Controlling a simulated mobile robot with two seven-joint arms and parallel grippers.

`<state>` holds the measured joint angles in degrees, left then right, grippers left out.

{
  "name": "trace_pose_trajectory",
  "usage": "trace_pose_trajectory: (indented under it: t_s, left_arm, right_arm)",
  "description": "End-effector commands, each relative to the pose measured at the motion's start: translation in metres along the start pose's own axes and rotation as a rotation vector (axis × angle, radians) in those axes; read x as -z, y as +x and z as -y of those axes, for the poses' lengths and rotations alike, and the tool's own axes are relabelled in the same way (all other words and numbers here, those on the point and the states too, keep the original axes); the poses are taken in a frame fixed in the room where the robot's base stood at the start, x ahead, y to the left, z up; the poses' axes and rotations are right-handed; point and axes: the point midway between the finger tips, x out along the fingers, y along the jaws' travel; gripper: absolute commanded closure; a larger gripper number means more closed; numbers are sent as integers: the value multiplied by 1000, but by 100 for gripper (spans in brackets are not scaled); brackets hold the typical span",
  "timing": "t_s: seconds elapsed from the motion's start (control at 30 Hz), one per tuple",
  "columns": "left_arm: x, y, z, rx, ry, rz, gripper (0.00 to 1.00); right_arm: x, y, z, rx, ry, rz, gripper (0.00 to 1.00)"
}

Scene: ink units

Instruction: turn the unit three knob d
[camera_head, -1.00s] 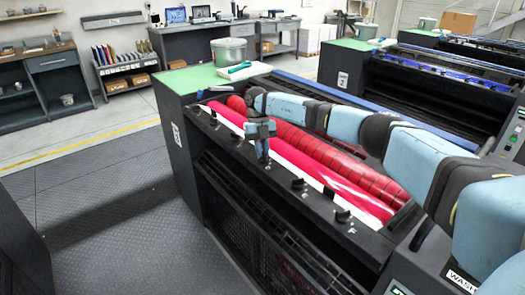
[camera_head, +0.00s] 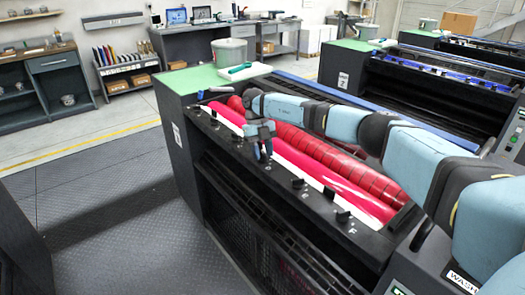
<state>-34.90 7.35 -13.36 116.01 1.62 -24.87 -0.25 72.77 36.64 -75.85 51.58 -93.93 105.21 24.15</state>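The nearest ink unit (camera_head: 190,185) carries a small tag on its end face that seems to read 3. Several black knobs stand in a row along its dark front ledge, among them one (camera_head: 298,183) to the right of my gripper and one (camera_head: 343,216) by the letter F. My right gripper (camera_head: 263,155) points down at the ledge, around the fourth knob place from the left. Two fingers show with a narrow gap. The knob there is mostly hidden, so I cannot tell if they grip it. My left gripper is not in view.
Red rollers (camera_head: 330,158) lie behind the ledge, below my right arm. A grey bucket (camera_head: 229,51) and a teal-handled tool (camera_head: 240,68) rest on the unit's green top (camera_head: 190,80). Unit 2 (camera_head: 342,80) stands behind.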

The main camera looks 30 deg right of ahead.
Motion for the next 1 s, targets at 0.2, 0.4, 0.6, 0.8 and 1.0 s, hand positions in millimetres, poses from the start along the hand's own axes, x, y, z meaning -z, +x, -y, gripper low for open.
trace_pose_trajectory:
  t_s: [0.2, 0.4, 0.6, 0.8, 1.0]
  left_arm:
    - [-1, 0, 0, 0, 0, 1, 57]
    - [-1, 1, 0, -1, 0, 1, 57]
    - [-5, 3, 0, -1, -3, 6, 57]
    - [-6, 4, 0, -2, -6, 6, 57]
    - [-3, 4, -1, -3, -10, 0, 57]
  right_arm:
    - [0, 0, 0, 0, 0, 1, 63]
    - [-1, -8, 0, -1, 2, 4, 63]
    - [-1, -44, -1, -2, 1, 7, 63]
    - [-1, -91, -1, -2, 2, 5, 63]
    - [-1, -124, -2, 0, 0, 1, 63]
